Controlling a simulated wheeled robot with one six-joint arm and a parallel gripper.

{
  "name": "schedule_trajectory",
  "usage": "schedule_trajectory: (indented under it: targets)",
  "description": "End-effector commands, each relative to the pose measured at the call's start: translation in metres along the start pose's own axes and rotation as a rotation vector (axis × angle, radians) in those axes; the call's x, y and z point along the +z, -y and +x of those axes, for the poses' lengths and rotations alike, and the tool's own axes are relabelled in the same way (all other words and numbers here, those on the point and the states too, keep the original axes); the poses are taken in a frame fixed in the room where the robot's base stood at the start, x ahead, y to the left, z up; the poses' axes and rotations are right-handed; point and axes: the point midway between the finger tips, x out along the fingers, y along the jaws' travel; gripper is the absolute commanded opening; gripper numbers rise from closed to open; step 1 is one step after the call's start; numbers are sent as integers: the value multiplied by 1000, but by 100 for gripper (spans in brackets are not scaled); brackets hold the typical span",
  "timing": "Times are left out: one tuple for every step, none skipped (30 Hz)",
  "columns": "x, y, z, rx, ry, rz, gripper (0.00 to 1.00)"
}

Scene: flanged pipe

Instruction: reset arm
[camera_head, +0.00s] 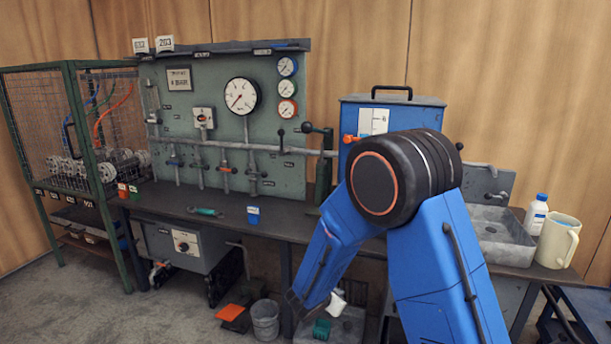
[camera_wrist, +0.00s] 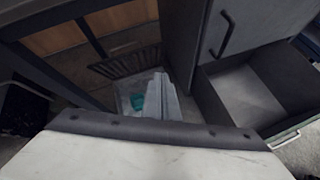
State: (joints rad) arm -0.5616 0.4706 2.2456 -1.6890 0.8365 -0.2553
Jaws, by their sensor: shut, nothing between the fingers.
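My gripper (camera_head: 337,300) is low in the head view, below the bench top and partly hidden behind my blue arm. In the wrist view what seem to be its pale fingers (camera_wrist: 164,88) are together with nothing between them. A small teal object (camera_head: 321,328) lies below in a grey tray or box (camera_head: 352,325). The teal object also shows in the wrist view (camera_wrist: 138,102), just left of the fingers and apart from them.
A dark bench top (camera_head: 180,205) runs above the gripper, with a gauge panel (camera_head: 222,115) behind. An open drawer (camera_wrist: 245,95) is at right in the wrist view. A metal bucket (camera_head: 265,320) stands on the floor. A white bottle (camera_head: 536,215) and cream jug (camera_head: 558,242) stand right.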

Motion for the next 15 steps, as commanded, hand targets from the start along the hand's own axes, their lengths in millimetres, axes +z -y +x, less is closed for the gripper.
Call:
schedule_trajectory:
  targets:
    - [21,10,-6,-24,7,62,0]
    - [31,17,-9,-40,9,100,0]
    - [45,27,-14,-63,13,150,0]
    - [55,34,-18,-79,15,188,0]
    - [64,42,-22,-96,17,225,0]
    - [75,52,-26,-118,20,275,0]
    - [84,60,-31,-134,22,313,0]
    - [92,67,-35,-149,24,350,0]
    - [102,78,-41,-171,25,400,0]
    - [110,86,-45,-186,27,438,0]
    - [117,93,-50,-200,28,475,0]
    - [126,104,-56,-221,28,524,0]
    - [132,112,-60,-236,28,561,0]
    - [138,120,-66,-250,28,599,0]
    - [145,130,-72,-269,28,648,0]
